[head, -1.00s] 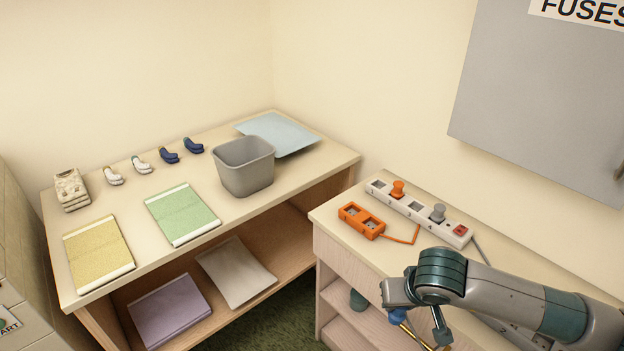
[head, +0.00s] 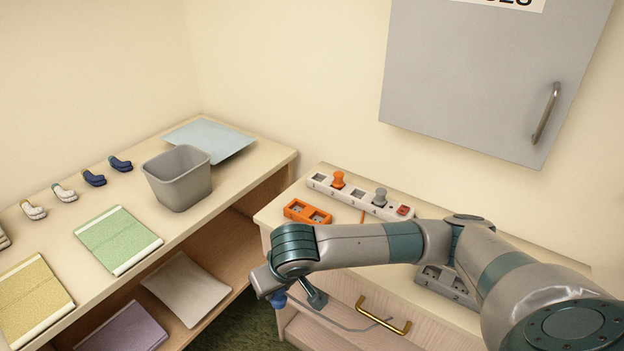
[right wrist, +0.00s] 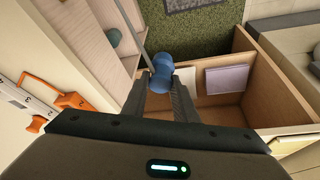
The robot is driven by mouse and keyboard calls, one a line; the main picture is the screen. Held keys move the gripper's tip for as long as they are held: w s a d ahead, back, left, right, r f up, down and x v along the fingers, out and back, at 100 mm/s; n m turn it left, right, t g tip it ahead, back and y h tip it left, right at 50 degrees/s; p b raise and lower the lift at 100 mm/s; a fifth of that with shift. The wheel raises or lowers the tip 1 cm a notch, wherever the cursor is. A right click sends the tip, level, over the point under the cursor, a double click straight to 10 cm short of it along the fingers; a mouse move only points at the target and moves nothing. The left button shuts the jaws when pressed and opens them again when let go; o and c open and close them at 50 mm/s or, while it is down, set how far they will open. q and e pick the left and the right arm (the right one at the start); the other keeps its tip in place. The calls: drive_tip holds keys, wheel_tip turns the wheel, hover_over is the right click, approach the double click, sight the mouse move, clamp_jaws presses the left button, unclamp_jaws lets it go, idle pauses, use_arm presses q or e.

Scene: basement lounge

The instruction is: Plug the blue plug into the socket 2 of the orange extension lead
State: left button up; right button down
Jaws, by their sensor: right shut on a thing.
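The blue plug (head: 278,299) is held in my right gripper (head: 288,294), in front of the drawer cabinet's left front corner and below its top. In the right wrist view the blue plug (right wrist: 161,70) sits between the fingertips (right wrist: 163,88), and a grey cable trails from it in the head view. The orange extension lead (head: 293,206) lies on the cabinet top, with two dark-faced sockets side by side and an orange cable. No plug stands in it. Its socket numbers are too small to read. It also shows in the right wrist view (right wrist: 70,101). My left gripper is in neither view.
A white power strip (head: 359,200) behind the orange lead holds an orange plug (head: 338,180) and a grey plug (head: 380,197). A grey socket block (head: 430,288) lies partly behind my arm. The grey wall cabinet (head: 470,80) hangs above. A bin (head: 180,180) stands on the left table.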

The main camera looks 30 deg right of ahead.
drive_tip(key=w+d+r+m+g+h, duration=0.1)
drive_tip(key=w+d+r+m+h, duration=0.1)
drive_tip(key=w+d+r+m, duration=0.3)
drive_tip(key=w+d+r+m+g+h, duration=0.2)
drive_tip(key=w+d+r+m, duration=0.3)
drive_tip(key=w+d, duration=0.7)
drive_tip(key=d+m, duration=0.2)
drive_tip(key=d, duration=0.3)
drive_tip(key=shift+w, duration=0.3)
